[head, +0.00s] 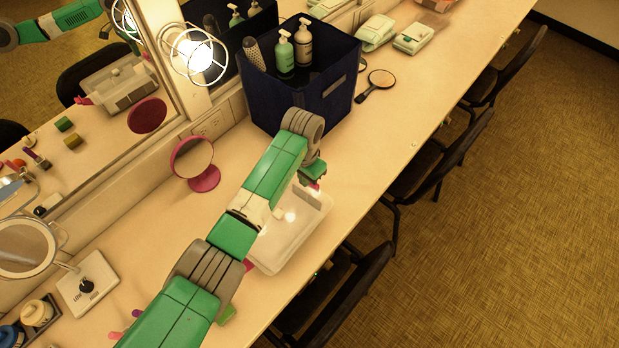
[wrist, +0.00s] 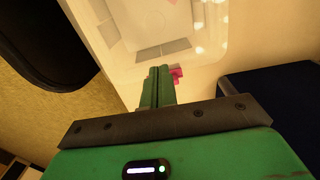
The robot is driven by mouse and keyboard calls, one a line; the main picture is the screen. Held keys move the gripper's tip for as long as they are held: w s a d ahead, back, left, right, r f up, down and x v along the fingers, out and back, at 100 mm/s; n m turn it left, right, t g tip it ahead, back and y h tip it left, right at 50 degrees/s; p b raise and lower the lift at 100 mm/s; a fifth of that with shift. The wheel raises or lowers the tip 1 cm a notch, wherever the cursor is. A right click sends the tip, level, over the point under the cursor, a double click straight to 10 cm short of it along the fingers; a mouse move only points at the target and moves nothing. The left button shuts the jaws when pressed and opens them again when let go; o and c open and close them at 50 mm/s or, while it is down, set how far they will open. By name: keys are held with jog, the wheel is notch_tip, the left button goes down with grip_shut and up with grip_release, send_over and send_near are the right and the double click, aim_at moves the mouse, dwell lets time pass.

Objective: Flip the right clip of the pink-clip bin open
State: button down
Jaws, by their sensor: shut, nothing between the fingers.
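The pink-clip bin (head: 309,224) is a clear, shallow box with a lid on the counter, partly hidden under my arm in the head view. Its clear top also fills the upper middle of the wrist view (wrist: 120,18). One pink clip (head: 316,186) shows at the bin's far end, just below my gripper (head: 314,175). In the wrist view this clip (wrist: 176,76) is right beside my fingertips (wrist: 158,74), which are together and empty. Another pink clip (head: 249,265) shows at the near end. I cannot tell whether the fingers touch the clip or whether it is raised.
A dark blue caddy (head: 345,95) with bottles stands just beyond the bin. A pink round mirror (head: 203,180) stands to the left, by the wall. A hand mirror (head: 380,79) lies past the caddy. Dark chairs (head: 335,300) line the counter's right edge.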

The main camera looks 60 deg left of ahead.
aim_at(304, 189)
jog(key=shift+f, duration=0.1)
jog(key=shift+f+b, duration=1)
jog(key=shift+f, duration=0.65)
jog(key=shift+f, duration=0.1)
